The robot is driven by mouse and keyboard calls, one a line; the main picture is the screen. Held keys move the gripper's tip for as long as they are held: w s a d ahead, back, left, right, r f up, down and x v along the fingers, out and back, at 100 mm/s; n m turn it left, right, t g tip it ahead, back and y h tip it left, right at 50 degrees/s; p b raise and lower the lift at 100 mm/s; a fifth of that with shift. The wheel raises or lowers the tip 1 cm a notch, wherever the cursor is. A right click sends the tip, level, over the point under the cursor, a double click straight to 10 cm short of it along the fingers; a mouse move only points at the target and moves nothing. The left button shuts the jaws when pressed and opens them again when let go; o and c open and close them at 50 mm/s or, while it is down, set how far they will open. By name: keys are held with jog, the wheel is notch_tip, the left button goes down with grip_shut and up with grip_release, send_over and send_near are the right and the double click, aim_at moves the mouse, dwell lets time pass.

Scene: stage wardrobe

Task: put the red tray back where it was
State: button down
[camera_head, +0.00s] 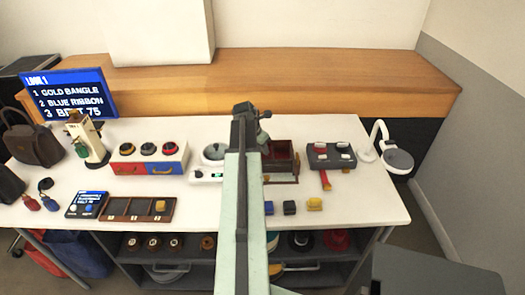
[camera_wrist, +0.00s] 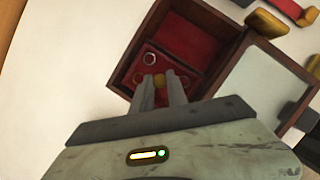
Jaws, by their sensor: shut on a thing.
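A dark wooden box (camera_wrist: 128,62) with a red lining (camera_wrist: 188,38) stands open in the wrist view. The red tray (camera_wrist: 171,62) lies over one end of the box's inside, with ring-like items on it. My gripper (camera_wrist: 161,82) reaches over the box, its fingers shut on a small yellow-gold knob (camera_wrist: 160,77) that looks to be on the tray. I cannot tell whether the tray rests in the box or hangs slightly above its floor. In the head view the box (camera_head: 283,160) is partly hidden behind my arm, and the gripper (camera_head: 246,110) shows only poorly.
The box's lid with a pale mirror (camera_wrist: 262,78) lies open beside it. A dark rack with red and white pieces (camera_head: 331,156) stands right of the box. A white scale-like device (camera_head: 207,174) stands left. Blue and yellow blocks (camera_head: 289,207) lie in front.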

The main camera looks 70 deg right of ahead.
jog(key=shift+f+b, duration=0.35)
jog(key=shift+f, duration=0.1)
jog(key=c, duration=1.3)
grip_release()
jog(key=shift+r, duration=0.15)
jog(key=shift+r+p, duration=0.25)
jog(key=shift+p, duration=0.15)
jog(key=p+v, duration=1.1)
jog(key=v, duration=0.1)
jog(key=shift+r+p, duration=0.3)
jog(key=shift+p, duration=0.05)
